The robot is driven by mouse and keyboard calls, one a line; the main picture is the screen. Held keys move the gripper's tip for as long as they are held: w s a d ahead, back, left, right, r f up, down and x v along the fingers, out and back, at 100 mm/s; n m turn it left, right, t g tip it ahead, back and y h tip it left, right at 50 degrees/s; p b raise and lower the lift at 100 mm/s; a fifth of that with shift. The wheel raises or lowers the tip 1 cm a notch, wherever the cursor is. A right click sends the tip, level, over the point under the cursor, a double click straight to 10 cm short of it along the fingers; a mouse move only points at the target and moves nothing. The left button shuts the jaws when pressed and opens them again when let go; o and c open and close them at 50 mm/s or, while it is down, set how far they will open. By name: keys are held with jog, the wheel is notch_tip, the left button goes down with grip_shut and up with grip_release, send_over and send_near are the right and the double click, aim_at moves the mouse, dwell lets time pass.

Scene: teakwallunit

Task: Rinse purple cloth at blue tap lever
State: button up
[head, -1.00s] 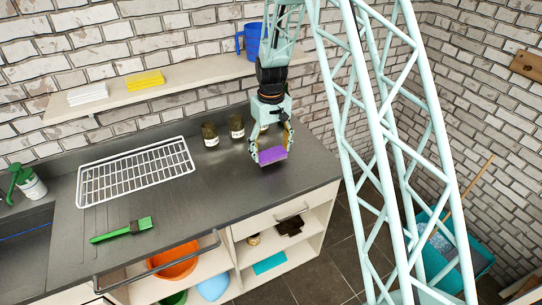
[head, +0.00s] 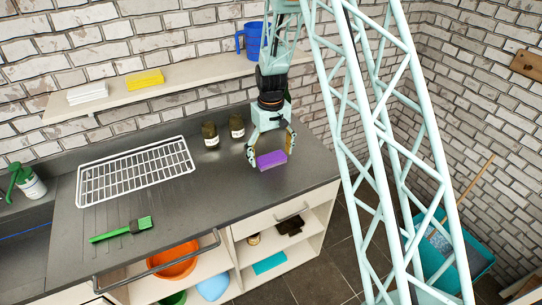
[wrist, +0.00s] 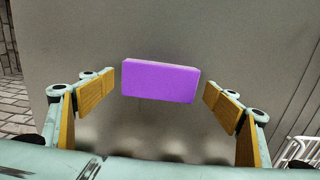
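The purple cloth (head: 271,160) is a flat block-shaped piece at the right end of the dark counter in the head view. In the wrist view the purple cloth (wrist: 160,81) lies between and slightly beyond the fingertips. My gripper (head: 271,153) is open above it, with one finger to each side. In the wrist view my gripper (wrist: 167,90) shows clear gaps between both yellow finger pads and the cloth, so nothing is held. The blue tap lever cannot be made out in either view.
A white wire rack (head: 135,172) and a green brush (head: 122,230) lie left of the gripper. Two dark jars (head: 223,130) stand behind it. A shelf (head: 195,77) with a blue jug (head: 251,40) runs above. The sink (head: 25,250) is partly visible far left.

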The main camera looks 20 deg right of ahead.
aim_at(271, 157)
jog(key=shift+r, duration=0.1)
dwell(0.3)
notch_tip(271, 157, up, 12)
jog(key=shift+p, duration=0.4)
dwell(0.4)
jog(key=shift+r, duration=0.2)
dwell(0.7)
